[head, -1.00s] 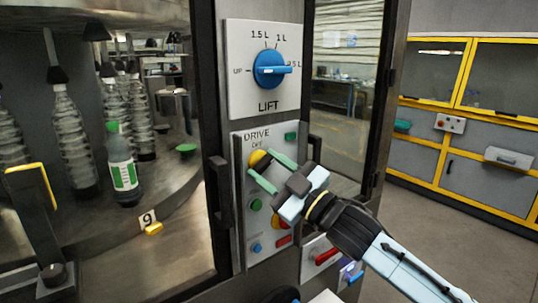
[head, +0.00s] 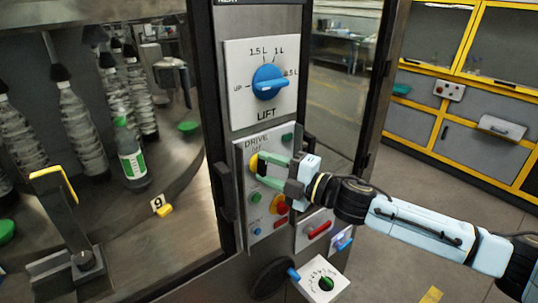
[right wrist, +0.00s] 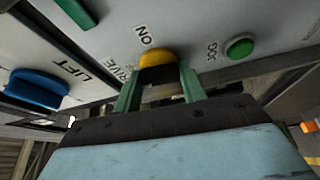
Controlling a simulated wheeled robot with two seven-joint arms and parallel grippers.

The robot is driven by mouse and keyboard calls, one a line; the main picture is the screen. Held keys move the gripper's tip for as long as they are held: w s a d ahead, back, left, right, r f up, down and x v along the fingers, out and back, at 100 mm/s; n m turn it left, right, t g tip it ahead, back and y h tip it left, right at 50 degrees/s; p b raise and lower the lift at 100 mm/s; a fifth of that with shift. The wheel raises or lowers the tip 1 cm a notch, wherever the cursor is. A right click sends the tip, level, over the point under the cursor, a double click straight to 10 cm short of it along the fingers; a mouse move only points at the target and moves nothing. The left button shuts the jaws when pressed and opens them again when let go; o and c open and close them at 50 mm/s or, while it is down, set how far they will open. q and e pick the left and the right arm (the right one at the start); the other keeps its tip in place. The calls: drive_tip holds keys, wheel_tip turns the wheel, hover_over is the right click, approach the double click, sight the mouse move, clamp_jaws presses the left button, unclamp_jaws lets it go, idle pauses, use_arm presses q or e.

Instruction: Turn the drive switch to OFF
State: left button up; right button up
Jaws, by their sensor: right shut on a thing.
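The drive switch is a yellow knob (head: 254,163) near the top of the DRIVE panel (head: 246,236). My right gripper (head: 264,169) comes from the right and is shut on this knob, one green finger above it and one below. In the right wrist view the yellow knob (right wrist: 157,58) sits between the two green fingers (right wrist: 160,88), with the word ON printed beside it. The fingers hide part of the knob, so I cannot tell its exact pointing. My left gripper is not in view.
The blue LIFT knob (head: 268,82) is above on its own plate. A black door handle (head: 224,192) stands left of the panel. A small white dial box (head: 322,281) juts out below. Open floor lies right.

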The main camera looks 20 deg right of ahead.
drive_tip(key=shift+n+p, duration=0.7)
drive_tip(key=shift+p, duration=0.15)
drive_tip(key=o, duration=1)
drive_tip(key=shift+r+b+v, duration=0.1)
drive_tip(key=shift+b+v, duration=1.4)
drive_tip(key=shift+v, duration=1.85)
drive_tip(key=shift+r+b+v, duration=0.15)
drive_tip(key=shift+b+v, duration=1.3)
drive_tip(key=shift+v, duration=1.9)
drive_tip(key=shift+r, duration=0.1)
